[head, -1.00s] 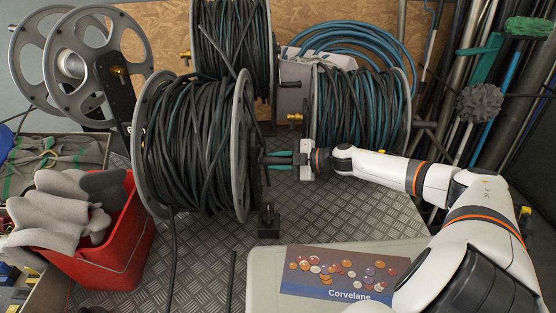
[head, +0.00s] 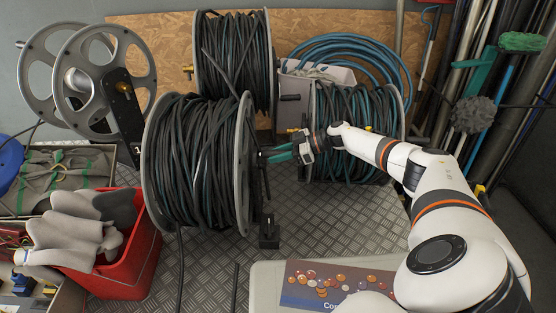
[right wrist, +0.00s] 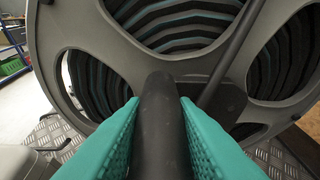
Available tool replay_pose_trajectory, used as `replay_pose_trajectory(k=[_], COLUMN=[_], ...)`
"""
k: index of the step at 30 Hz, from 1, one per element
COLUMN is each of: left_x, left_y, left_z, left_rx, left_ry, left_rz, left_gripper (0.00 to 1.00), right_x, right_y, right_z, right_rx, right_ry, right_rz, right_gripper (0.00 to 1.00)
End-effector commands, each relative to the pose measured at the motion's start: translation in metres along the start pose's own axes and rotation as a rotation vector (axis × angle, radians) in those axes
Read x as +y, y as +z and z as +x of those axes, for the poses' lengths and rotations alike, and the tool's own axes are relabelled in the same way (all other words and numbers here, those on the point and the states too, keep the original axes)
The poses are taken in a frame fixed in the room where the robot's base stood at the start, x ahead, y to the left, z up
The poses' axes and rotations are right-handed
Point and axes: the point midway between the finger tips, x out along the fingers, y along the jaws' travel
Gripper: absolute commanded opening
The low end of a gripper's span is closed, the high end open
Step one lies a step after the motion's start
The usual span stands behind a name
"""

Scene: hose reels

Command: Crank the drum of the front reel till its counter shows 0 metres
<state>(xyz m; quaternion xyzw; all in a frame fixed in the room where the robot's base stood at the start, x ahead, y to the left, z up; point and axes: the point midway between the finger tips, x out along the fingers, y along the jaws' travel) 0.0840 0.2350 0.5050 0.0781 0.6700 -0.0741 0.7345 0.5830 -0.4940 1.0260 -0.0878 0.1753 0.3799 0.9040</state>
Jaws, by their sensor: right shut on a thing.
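The front reel's drum (head: 195,165) is wound with dark hose between grey flanges. It stands at left centre in the head view. My right gripper (head: 270,154) is at the drum's right side, its teal fingers shut on the crank handle. In the right wrist view the dark handle (right wrist: 160,120) lies between both fingers, in front of the spoked flange (right wrist: 215,70). A thin dark rod runs up across the flange there. I cannot read a counter on this reel in either view. My left gripper is not in view.
Another hose reel (head: 236,62) stands behind, and one (head: 355,135) with blue-black hose stands behind my right arm. An empty reel (head: 75,70) is at the back left. A red bin (head: 130,265) with grey items is at front left. A black block (head: 268,233) sits on the metal floor.

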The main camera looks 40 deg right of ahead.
Motion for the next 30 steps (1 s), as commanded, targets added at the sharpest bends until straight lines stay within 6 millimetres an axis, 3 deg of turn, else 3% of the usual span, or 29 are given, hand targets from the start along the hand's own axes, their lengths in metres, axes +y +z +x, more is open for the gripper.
replay_pose_trajectory(k=[12,28,29,30], left_x=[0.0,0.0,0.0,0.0], left_y=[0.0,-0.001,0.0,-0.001], left_z=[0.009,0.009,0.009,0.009], left_rx=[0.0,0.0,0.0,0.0], left_ry=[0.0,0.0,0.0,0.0], left_rz=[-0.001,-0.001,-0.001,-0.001], left_gripper=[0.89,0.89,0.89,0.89], right_x=[-0.015,-0.017,-0.017,-0.017], right_y=[0.006,0.007,0.007,0.006], right_z=[-0.002,-0.003,-0.003,-0.003], right_rx=[-0.001,-0.001,-0.001,-0.001], right_ry=[0.023,0.022,0.022,0.022], right_rz=[0.062,0.061,0.061,0.061], right_gripper=[0.0,0.0,0.3,0.37])
